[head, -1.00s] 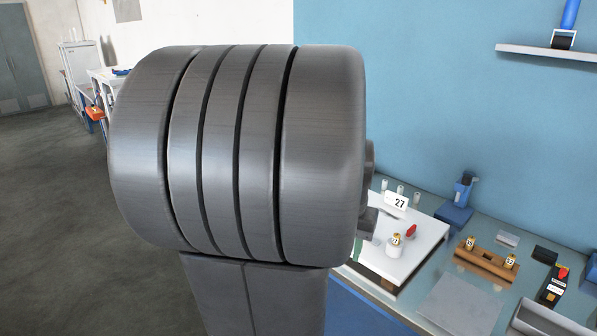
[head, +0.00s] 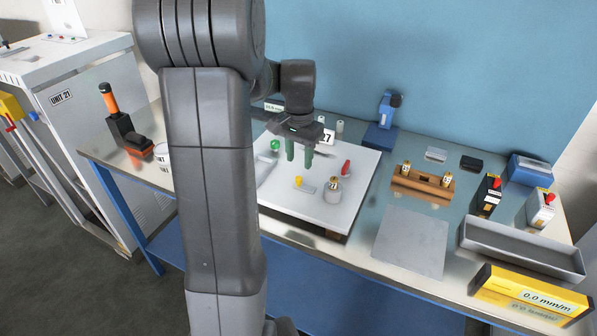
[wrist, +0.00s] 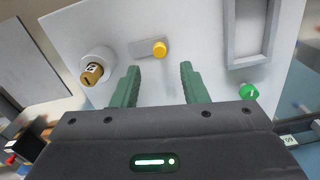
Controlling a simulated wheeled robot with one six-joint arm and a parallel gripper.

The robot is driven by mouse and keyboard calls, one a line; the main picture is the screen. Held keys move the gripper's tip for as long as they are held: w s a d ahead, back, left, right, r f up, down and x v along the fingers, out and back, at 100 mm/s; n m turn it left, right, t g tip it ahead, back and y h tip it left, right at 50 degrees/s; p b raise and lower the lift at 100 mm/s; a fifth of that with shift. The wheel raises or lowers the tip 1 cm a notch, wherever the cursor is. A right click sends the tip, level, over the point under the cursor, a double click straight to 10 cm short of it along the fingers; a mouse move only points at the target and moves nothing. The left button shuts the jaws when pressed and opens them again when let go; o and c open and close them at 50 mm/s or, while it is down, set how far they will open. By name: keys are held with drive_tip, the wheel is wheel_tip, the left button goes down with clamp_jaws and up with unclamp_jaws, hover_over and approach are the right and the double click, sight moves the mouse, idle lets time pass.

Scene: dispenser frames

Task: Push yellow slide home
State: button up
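The yellow slide (head: 298,181) is a small yellow knob on a short grey track on the white board (head: 285,205). In the wrist view the yellow knob (wrist: 159,48) sits at the right end of its grey track (wrist: 143,49), beyond the fingertips. My gripper (head: 299,160) points down over the board, and its two green fingers are apart with nothing between them. In the wrist view the gripper (wrist: 158,68) is also open and empty, short of the knob and apart from it.
On the board are a round grey base with a brass cylinder (wrist: 92,74), a green knob (wrist: 248,91), a red handle (head: 346,167) and a raised rectangular frame (wrist: 232,45). A brown wooden holder (head: 422,184) and a grey mat (head: 410,240) lie to the right.

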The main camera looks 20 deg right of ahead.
sight(299, 177)
wheel_tip(299, 177, down, 6)
drive_tip(key=shift+f, duration=0.1)
drive_tip(key=shift+c, duration=0.4)
clamp_jaws()
